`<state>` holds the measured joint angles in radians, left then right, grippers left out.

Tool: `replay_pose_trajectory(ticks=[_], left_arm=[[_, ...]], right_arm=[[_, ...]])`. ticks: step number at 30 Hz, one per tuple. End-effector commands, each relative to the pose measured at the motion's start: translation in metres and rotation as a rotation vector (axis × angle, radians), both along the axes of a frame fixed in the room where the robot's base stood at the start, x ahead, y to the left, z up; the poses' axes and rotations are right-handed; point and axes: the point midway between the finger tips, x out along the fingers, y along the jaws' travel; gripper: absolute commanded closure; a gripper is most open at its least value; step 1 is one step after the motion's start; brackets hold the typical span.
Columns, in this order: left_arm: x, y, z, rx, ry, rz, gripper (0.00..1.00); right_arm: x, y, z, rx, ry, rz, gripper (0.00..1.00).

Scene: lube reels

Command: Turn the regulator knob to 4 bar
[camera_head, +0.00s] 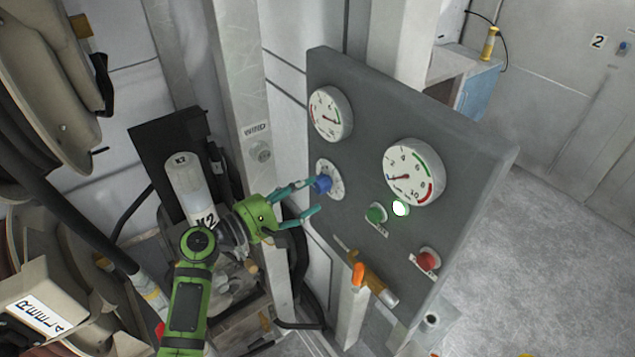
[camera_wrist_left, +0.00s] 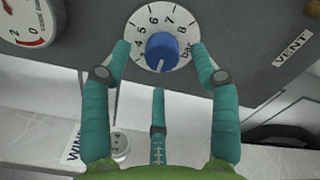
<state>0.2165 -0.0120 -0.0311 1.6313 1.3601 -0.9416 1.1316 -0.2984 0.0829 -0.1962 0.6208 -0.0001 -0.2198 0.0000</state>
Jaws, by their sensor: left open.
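The regulator knob (camera_head: 323,184) is blue and sits on a round white dial plate on the grey panel (camera_head: 470,165). It also shows in the left wrist view (camera_wrist_left: 162,52), where the dial reads 4, 5, 6, 7, 8 and "bar" around it. I cannot clearly read the knob's setting. My left gripper (camera_head: 312,197) is open, its teal fingers pointing at the knob. In the wrist view two fingertips (camera_wrist_left: 160,48) stand either side of the knob with gaps, and a third finger lies below it. My right gripper is not in view.
A small gauge (camera_head: 329,113) sits above the knob and a larger gauge (camera_head: 414,172) to its right, its needle low on the scale. Green (camera_head: 376,213) and red (camera_head: 428,258) buttons, a lit lamp (camera_head: 400,208) and an orange-handled valve (camera_head: 365,277) are nearby.

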Motion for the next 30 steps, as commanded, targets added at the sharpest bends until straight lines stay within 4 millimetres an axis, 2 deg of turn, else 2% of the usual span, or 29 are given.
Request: replay_pose_trajectory(ticks=[3,7,18,20,22,23,30], left_arm=[[0.011,-0.017,0.003,-0.001,0.001,0.0,0.39],[0.02,-0.028,0.001,0.001,0.0,0.001,0.39],[0.025,-0.034,-0.001,0.004,-0.001,0.003,0.39],[0.025,-0.034,-0.001,0.005,-0.002,0.003,0.59],[0.024,-0.034,-0.001,0.004,-0.001,0.001,0.87],[0.024,-0.034,-0.001,0.004,-0.001,0.001,0.94],[0.024,-0.034,0.0,0.003,-0.002,0.0,0.95]], right_arm=[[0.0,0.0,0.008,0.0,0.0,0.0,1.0],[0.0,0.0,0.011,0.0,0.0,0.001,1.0],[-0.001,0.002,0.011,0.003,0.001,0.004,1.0],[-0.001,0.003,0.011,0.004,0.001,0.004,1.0],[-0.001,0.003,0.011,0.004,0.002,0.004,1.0],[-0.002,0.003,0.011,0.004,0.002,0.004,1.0],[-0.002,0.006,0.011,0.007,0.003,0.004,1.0]])
